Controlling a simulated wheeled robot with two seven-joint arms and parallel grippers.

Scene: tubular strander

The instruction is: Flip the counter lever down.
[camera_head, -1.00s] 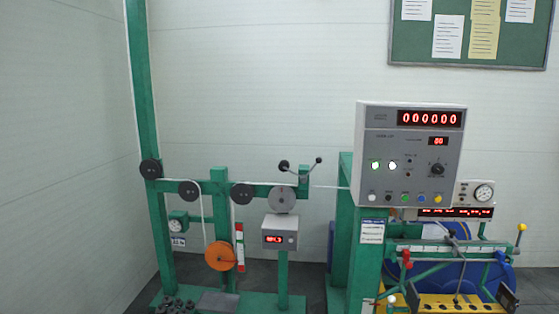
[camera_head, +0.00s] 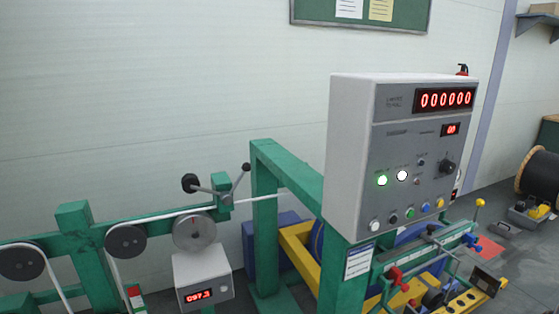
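The counter unit stands at the lower left of the head view. It has a grey measuring wheel (camera_head: 195,232) above a light grey counter box (camera_head: 203,278) with a red display that seems to read 097.3. Above the wheel, a lever assembly (camera_head: 225,193) sits on a green post. One arm reaches left to a large black ball (camera_head: 190,183). A thinner arm slants up right to a small dark knob (camera_head: 245,168). I cannot tell for sure which arm is the counter lever. Neither of my grippers shows in this view.
A grey control cabinet (camera_head: 352,150) with red digits and coloured buttons stands right of the lever on a green frame (camera_head: 265,215). A white strand (camera_head: 150,217) runs past the wheel. Black pulleys (camera_head: 126,241) are at left. Machine parts with red and yellow knobs fill the lower right.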

